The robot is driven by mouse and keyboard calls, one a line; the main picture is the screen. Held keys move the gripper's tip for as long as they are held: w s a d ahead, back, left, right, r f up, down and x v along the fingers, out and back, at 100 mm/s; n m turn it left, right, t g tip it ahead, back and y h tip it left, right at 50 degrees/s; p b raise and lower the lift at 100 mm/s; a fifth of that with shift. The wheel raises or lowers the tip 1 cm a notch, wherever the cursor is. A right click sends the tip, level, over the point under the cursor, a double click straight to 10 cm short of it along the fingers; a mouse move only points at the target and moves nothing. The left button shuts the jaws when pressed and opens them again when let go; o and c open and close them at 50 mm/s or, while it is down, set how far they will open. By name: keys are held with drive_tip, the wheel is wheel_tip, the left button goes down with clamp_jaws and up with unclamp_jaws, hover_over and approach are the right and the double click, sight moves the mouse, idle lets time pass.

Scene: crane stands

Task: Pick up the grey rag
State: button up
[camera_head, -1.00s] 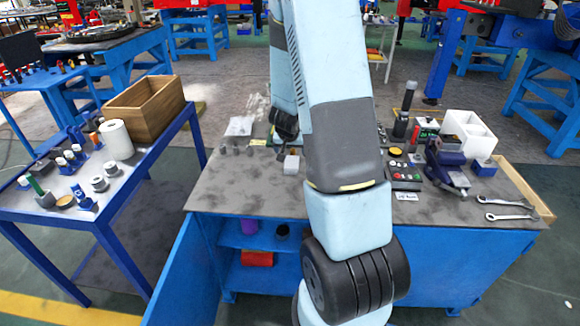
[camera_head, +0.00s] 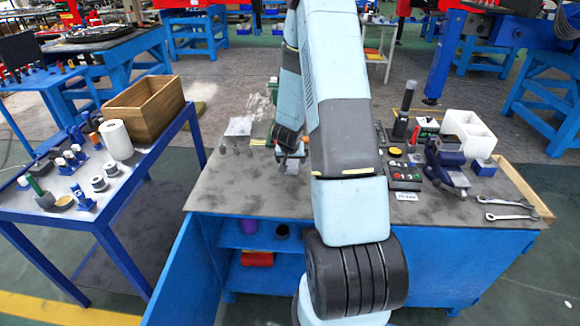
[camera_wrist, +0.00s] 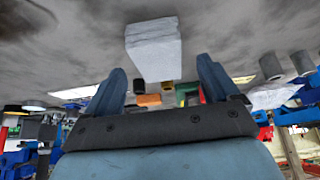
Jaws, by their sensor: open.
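The grey rag looks like a pale grey folded block on the dark workbench top. In the head view the rag (camera_head: 292,168) lies left of my upper arm, partly hidden behind my gripper (camera_head: 289,148). In the wrist view the picture is upside down, and the rag (camera_wrist: 153,45) shows just beyond and between the two blue fingers of my gripper (camera_wrist: 161,76). The fingers are spread and nothing is held. I cannot tell how much height separates them from the rag.
The workbench (camera_head: 250,195) is bare along its front left. A clear bag (camera_head: 239,126) lies behind the rag. A vise (camera_head: 445,168), a white box (camera_head: 470,135) and wrenches (camera_head: 508,208) stand at the right. A side table holds a wooden box (camera_head: 146,108) and a paper roll (camera_head: 117,140).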

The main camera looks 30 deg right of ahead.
drive_tip(key=shift+x, duration=1.15)
drive_tip(key=c, duration=1.2)
drive_tip(key=shift+r, duration=0.45)
wheel_tip(320, 180, up, 3)
drive_tip(key=shift+a+f, duration=0.1)
drive_tip(key=shift+f, duration=0.1)
drive_tip(key=s+a+r, duration=0.1)
drive_tip(key=s+r, duration=0.2)
drive_tip(key=s, duration=0.1)
drive_tip(key=s+r, duration=0.3)
drive_tip(key=s, duration=0.2)
drive_tip(key=s+a+r, duration=0.1)
drive_tip(key=s+r, duration=0.2)
drive_tip(key=s, duration=0.1)
drive_tip(key=shift+s+a+r, duration=0.25)
drive_tip(key=shift+s+a, duration=0.1)
